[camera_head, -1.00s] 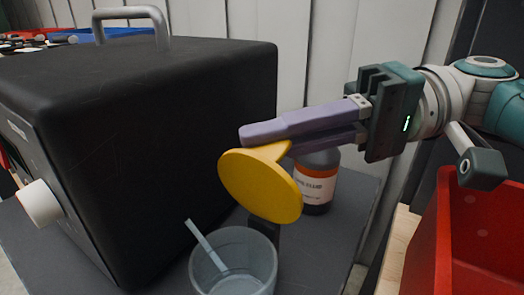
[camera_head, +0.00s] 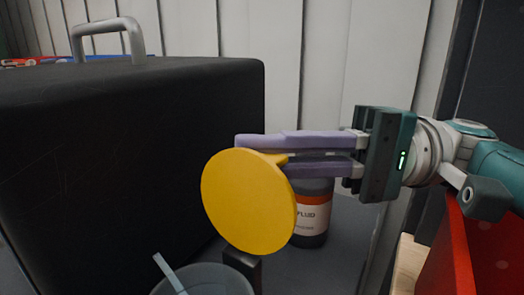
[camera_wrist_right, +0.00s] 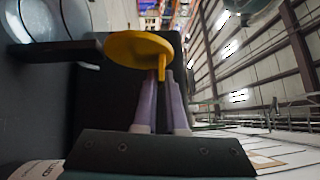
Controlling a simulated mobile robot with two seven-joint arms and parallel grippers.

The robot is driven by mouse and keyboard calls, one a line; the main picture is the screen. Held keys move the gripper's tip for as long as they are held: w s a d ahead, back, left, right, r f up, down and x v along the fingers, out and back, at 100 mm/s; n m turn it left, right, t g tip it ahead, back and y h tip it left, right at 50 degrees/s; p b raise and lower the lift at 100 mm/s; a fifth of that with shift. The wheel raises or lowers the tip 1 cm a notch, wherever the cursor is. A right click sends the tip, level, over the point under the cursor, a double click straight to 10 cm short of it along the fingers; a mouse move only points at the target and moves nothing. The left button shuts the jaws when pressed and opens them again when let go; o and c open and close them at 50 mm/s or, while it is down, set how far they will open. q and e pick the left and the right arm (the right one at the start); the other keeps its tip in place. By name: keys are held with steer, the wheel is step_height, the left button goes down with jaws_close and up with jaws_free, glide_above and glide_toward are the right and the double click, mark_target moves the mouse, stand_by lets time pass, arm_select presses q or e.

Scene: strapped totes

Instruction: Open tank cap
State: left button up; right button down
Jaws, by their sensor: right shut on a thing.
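A round yellow cap (camera_head: 248,202) stands nearly upright with its broad face toward the head camera. My right gripper (camera_head: 262,148) comes in from the right with its purple fingers shut on the cap's narrow yellow tab. The wrist view also shows the cap (camera_wrist_right: 137,46) and its tab between the fingertips (camera_wrist_right: 160,85). A short dark post (camera_head: 243,264) stands just below the cap; I cannot tell whether they are joined. The cap hides part of the post and of what lies behind it. My left gripper is not in view.
A large black box (camera_head: 130,150) with a grey handle (camera_head: 108,38) fills the left. A clear cup (camera_head: 205,283) with a stick stands in front of the cap. A labelled fluid bottle (camera_head: 311,215) stands behind the gripper. A red bin (camera_head: 460,255) is at the right.

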steer(key=c, duration=1)
jaws_free()
steer(key=o, duration=0.3)
step_height(320, 180, up, 14)
steer(key=s+p, duration=0.1)
steer(key=p, duration=0.6)
steer(key=shift+a, duration=0.4)
steer(key=r, duration=0.1)
steer(key=w+r+p, duration=0.1)
steer(key=r, duration=0.1)
steer(key=d+r, duration=0.1)
steer(key=r, duration=0.1)
steer(key=shift+w+d, duration=0.1)
steer(key=shift+w, duration=0.2)
steer(key=shift+c, duration=1.4)
steer(key=shift+s+r+p, duration=0.3)
steer(key=shift+r+p, duration=0.05)
steer(key=shift+r, duration=0.2)
